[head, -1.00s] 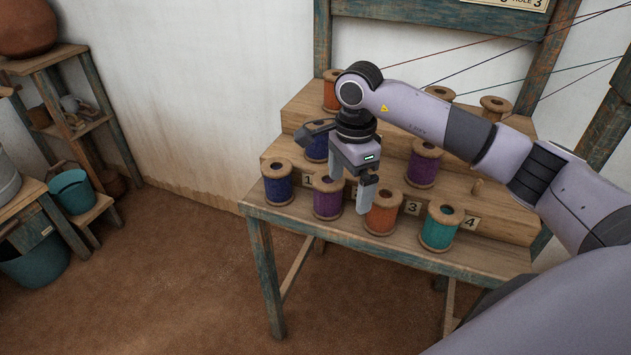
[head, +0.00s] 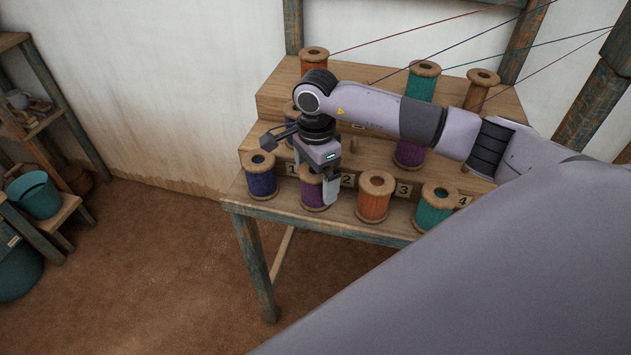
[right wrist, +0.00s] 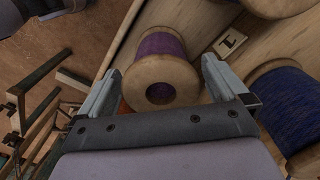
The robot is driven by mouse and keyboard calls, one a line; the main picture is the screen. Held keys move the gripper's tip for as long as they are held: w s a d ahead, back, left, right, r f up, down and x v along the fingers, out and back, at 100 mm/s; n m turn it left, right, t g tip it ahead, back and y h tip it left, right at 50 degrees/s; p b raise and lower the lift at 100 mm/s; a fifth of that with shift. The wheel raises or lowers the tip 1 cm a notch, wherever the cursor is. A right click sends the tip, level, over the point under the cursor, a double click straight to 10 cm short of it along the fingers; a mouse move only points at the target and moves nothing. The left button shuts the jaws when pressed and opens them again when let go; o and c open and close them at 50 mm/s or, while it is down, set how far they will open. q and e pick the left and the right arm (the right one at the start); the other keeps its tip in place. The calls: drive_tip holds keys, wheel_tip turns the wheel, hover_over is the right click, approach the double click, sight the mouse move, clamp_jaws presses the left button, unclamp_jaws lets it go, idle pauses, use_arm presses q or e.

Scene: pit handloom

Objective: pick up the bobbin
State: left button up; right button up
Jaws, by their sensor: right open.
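Several bobbins stand upright on a stepped wooden stand. The front row has a dark blue bobbin (head: 262,182), a purple bobbin (head: 311,194), an orange bobbin (head: 374,203) and a teal bobbin (head: 434,213). My right gripper (head: 325,190) is open and points down at the purple bobbin, hiding part of it. In the right wrist view, the purple bobbin (right wrist: 161,80) lies between the two fingers of the right gripper (right wrist: 160,72), with a gap on the right side. Whether the fingertips reach below its top rim is unclear. The left gripper is out of view.
The dark blue bobbin (right wrist: 290,105) is close beside the right finger in the wrist view. Higher steps hold another purple bobbin (head: 408,155), an orange one (head: 314,65) and a teal one (head: 421,85). Threads cross above. The table (head: 330,226) ends just before the front row.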

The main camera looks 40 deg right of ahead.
drive_tip(key=shift+f, duration=0.4)
drive_tip(key=c, duration=1.1)
drive_tip(key=shift+w+r, duration=0.1)
drive_tip(key=shift+r, duration=0.1)
